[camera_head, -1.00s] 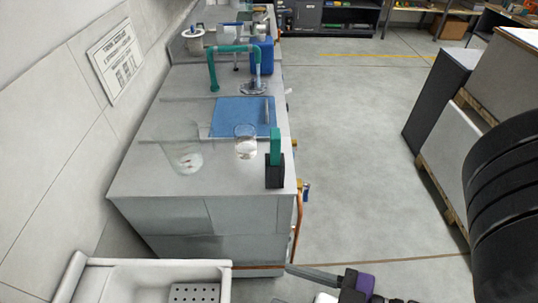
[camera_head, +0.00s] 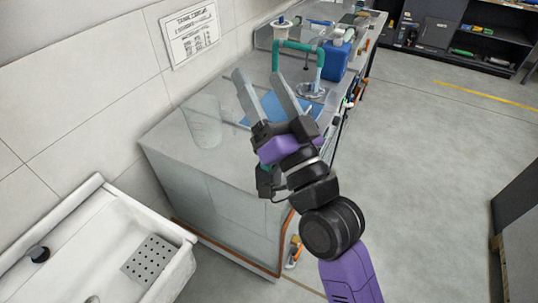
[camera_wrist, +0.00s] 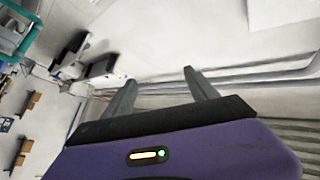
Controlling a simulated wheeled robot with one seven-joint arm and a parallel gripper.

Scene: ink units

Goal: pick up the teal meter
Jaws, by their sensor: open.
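The teal meter, an upright teal block on a black base near the counter's front right corner in the earlier head view, cannot be made out clearly now. My arm and gripper cover that part of the counter in the head view. My gripper (camera_head: 258,77) is raised over the counter (camera_head: 175,143), its two grey fingers apart and pointing up and left in the picture. In the wrist view my gripper (camera_wrist: 159,77) shows spread fingers with nothing between them. The meter is not recognisable in the wrist view.
A clear glass beaker (camera_head: 205,125) stands on the counter left of my gripper. Behind are a blue mat (camera_head: 270,105), a teal pipe (camera_head: 300,47) and a blue container (camera_head: 334,60). A white sink (camera_head: 95,245) is at front left. Open floor (camera_head: 430,150) lies to the right.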

